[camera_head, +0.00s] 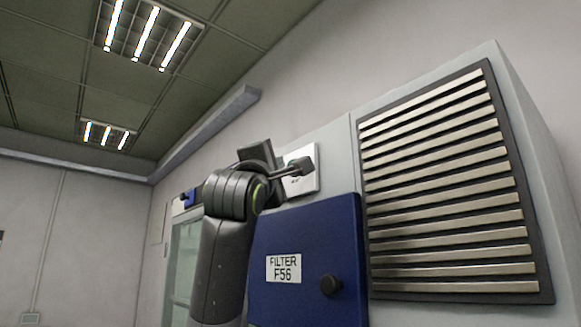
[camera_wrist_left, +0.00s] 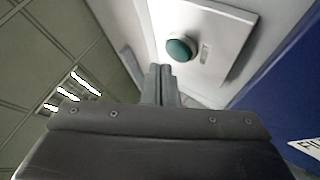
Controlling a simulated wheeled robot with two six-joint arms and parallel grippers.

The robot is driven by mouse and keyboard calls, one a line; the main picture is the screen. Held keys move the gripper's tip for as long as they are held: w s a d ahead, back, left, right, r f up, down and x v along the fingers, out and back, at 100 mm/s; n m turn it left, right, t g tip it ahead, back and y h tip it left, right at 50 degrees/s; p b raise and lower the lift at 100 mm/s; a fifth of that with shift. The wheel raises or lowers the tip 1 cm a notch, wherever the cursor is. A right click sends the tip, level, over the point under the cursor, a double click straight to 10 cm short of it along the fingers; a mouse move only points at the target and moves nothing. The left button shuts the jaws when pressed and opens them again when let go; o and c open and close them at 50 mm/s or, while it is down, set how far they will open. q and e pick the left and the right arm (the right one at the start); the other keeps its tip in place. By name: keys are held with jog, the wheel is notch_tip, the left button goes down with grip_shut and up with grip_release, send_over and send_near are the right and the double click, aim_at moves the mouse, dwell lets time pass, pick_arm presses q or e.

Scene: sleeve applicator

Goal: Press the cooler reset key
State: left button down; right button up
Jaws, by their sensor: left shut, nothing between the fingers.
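The cooler reset key looks to be the round green button (camera_wrist_left: 180,48) on a white plate (camera_wrist_left: 212,30) in the left wrist view. In the head view the white plate (camera_head: 311,182) is on the grey housing above the blue panel, and my gripper hides most of the button. My left gripper (camera_head: 304,165) is shut and empty, in front of the plate. In the left wrist view its closed fingertips (camera_wrist_left: 160,68) show just below and left of the button. I cannot tell whether they touch it. My right gripper is not in view.
A blue panel (camera_head: 306,231) labelled FILTER F56 with a black knob (camera_head: 330,284) sits below the plate. A large slatted vent (camera_head: 450,190) is to the right. A glass-fronted cabinet (camera_head: 183,262) stands behind my left arm.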

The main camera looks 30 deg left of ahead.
pick_arm(q)
jog(key=shift+w, duration=0.2)
dwell(0.4)
jog(key=shift+w+d, duration=0.15)
jog(key=shift+w, duration=0.1)
jog(key=shift+w+d, duration=0.15)
jog(key=shift+w, duration=0.2)
dwell(0.7)
dwell(0.4)
jog(key=shift+s+a+b, duration=0.3)
jog(key=shift+s+b, duration=0.35)
jog(key=shift+s, duration=0.1)
